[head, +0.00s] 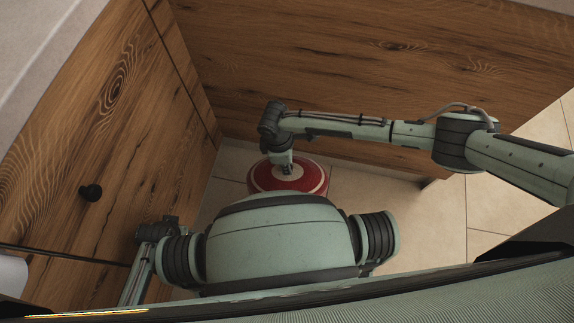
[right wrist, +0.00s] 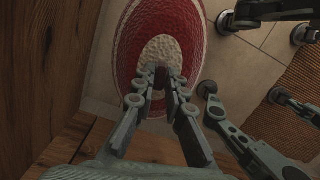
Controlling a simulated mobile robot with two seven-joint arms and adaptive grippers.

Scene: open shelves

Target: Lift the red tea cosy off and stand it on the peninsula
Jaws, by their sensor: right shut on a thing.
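My right gripper (head: 287,169) is shut on the top of the red tea cosy (head: 308,181), a rounded red thing with cream rings. In the head view my own body hides its near lower part. The right wrist view shows the cosy (right wrist: 165,22) with a pale knobbly patch at its top, and my right gripper's fingers (right wrist: 161,92) close together on that patch. Tiled floor shows around the cosy; its height above the floor is hard to tell. Part of my left arm shows at the lower left of the head view, but its gripper does not. I cannot tell which surface is the peninsula.
A wooden panel (head: 380,60) stands behind my right arm. Pale tiles (head: 500,210) lie open at the right. The right wrist view shows dark legs with round feet and a brown woven mat (right wrist: 300,72).

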